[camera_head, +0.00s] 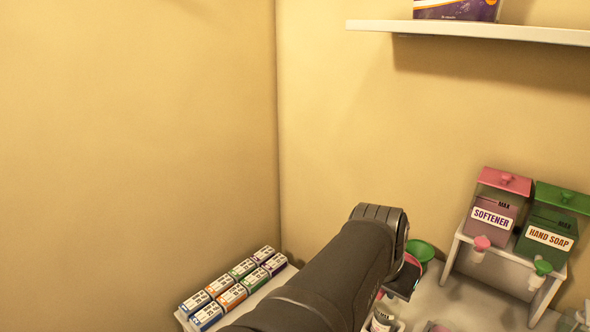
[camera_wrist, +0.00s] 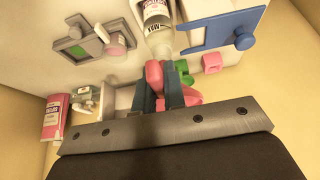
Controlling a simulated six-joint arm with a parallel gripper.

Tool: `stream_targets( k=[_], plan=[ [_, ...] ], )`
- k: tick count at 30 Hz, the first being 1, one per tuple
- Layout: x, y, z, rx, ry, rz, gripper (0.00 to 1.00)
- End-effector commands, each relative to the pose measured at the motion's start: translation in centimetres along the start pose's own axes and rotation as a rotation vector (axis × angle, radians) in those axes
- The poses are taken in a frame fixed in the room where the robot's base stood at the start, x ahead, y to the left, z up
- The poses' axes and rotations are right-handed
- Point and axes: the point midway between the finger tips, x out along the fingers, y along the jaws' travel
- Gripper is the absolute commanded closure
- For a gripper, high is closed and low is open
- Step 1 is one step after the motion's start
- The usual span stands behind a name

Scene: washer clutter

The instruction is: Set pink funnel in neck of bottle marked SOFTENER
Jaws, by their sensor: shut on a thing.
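My gripper (camera_wrist: 160,84) is shut on the pink funnel (camera_wrist: 154,74) in the wrist view. Pink shows between the dark fingers and to their right. In the head view, my arm hides most of the gripper, and a bit of pink shows beside it. A clear bottle with a white label (camera_wrist: 157,12) lies just beyond the fingertips in the wrist view, its neck towards the funnel. I cannot tell whether they touch. A bottle (camera_head: 382,319) stands partly hidden below my arm in the head view. I cannot read either bottle's label as SOFTENER.
SOFTENER (camera_head: 492,216) and HAND SOAP (camera_head: 550,238) dispensers stand on a white stand (camera_head: 508,257) at right. A green funnel (camera_head: 421,250) is behind my gripper. Several small boxes (camera_head: 233,292) stand left of my arm. A wall shelf (camera_head: 470,32) is above.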

Motion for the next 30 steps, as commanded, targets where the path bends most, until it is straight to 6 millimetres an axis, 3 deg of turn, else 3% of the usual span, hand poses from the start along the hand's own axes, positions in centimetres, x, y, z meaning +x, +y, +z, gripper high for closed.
stream_targets(
  k=[13, 28, 30],
  plan=[
    [2.2, 0.0, 1.1, -0.001, -0.002, 0.000, 1.00],
    [2.7, 0.0, 1.3, 0.000, 0.000, 0.000, 1.00],
    [2.7, 0.0, 1.3, 0.000, 0.000, 0.000, 0.80]
  ],
)
